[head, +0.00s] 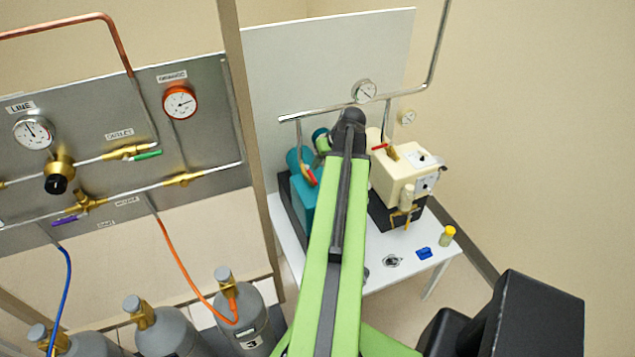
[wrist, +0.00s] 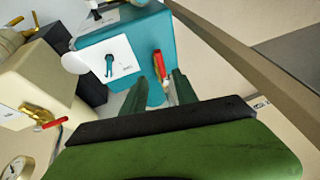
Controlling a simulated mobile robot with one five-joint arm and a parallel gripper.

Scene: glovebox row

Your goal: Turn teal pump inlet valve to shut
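The teal pump (head: 302,207) stands on the white table, left of my arm, which hides part of it in the head view. Its inlet valve has a red lever handle (head: 313,177). In the wrist view the pump (wrist: 120,45) fills the upper middle, and the red handle (wrist: 158,64) points up the picture near its right edge. My gripper (wrist: 165,76) is open, its two fingers apart with the lower part of the handle in line with the gap. I cannot tell whether either finger touches it. My arm hides the gripper's tips in the head view.
A cream pump (head: 405,180) with another red lever (head: 380,146) stands right of my arm. Behind are a pale panel (head: 330,60) and metal pipe with a gauge (head: 364,91). A blue item (head: 424,253) and yellow-capped bottle (head: 447,236) stand on the table (head: 395,278).

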